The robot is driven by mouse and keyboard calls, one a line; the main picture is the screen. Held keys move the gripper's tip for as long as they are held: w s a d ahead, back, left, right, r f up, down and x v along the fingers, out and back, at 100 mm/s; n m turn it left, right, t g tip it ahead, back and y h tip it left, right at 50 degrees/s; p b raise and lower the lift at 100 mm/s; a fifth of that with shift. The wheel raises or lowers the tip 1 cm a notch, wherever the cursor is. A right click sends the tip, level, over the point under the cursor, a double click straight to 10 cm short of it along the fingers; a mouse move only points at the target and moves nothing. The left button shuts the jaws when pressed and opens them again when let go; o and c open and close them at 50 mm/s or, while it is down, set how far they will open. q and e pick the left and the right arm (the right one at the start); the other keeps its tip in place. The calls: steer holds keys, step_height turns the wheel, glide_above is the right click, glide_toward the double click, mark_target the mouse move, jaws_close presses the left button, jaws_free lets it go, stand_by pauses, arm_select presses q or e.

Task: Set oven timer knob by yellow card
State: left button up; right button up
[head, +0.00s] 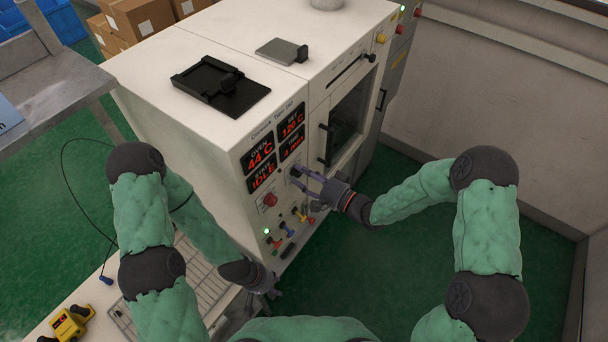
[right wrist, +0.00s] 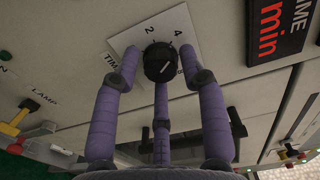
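The timer knob (right wrist: 160,62) is a black round knob with a white pointer line, on a white dial plate (right wrist: 122,40) marked 2 and 4, on the oven front (head: 225,155). My right gripper (right wrist: 158,66) is open, its fingers spread around the knob with small gaps visible at both sides; in the head view it is at the panel (head: 303,178). The TIME display (head: 293,143) appears to read 1 min. My left gripper (head: 272,290) hangs low by the oven's front; its fingers are too small to read. I cannot make out a yellow card.
A red button (head: 270,199) and several coloured switches (head: 297,213) sit below the displays. A black tray (head: 220,86) and grey plate (head: 281,51) lie on top. A yellow device (head: 72,322) is at lower left. Green floor (head: 400,275) is clear.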

stand_by(0.3)
steer(key=v, duration=1.2)
stand_by(0.4)
